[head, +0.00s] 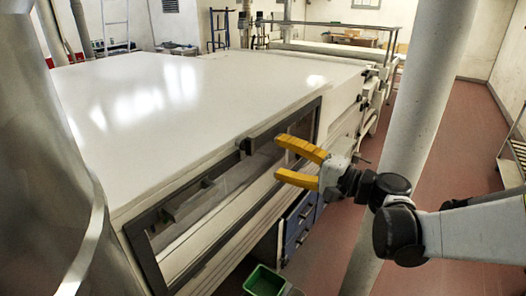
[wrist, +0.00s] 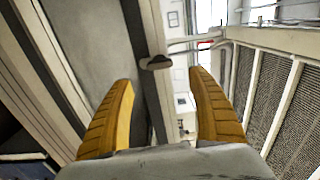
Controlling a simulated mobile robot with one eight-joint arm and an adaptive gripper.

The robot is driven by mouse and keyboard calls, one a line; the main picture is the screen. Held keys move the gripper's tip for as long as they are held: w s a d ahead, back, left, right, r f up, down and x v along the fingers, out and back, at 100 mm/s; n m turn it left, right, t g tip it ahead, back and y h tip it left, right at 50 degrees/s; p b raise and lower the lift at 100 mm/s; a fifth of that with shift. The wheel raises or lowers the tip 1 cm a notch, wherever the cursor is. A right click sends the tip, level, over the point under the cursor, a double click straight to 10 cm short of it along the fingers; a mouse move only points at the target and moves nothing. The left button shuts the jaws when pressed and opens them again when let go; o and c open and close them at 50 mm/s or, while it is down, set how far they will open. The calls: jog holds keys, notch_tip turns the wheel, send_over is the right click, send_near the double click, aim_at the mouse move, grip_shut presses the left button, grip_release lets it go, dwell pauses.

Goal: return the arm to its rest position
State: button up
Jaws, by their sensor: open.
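My gripper (head: 283,159) has yellow fingers and is open and empty. In the head view it is held out in front of the side of the large white-topped tunnel (head: 150,95), near its dark-framed window. My arm reaches in from the right edge of the picture. In the wrist view the two fingers of my gripper (wrist: 160,95) are spread wide, with nothing between them but the background. A dark latch or handle (wrist: 156,63) shows beyond the fingertips there. The exact gap between fingers and tunnel cannot be told.
A grey post (head: 405,130) stands close behind my gripper. Blue drawers (head: 299,225) and a green bin (head: 264,281) are low beside the tunnel. The red floor (head: 455,135) is clear at the right, up to a metal rack (head: 514,155). A silver column fills the left edge.

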jog(key=shift+v, duration=1.2)
jog(key=s+f+n+g+h+b, duration=0.35)
jog(key=s+f+h, duration=0.35)
jog(key=s+f, duration=0.4)
jog(key=s+d+f+n+h, duration=0.4)
jog(key=s+d+h, duration=0.3)
jog(key=s+d, duration=0.2)
jog(key=shift+f+b, duration=0.3)
jog(key=shift+f, duration=0.15)
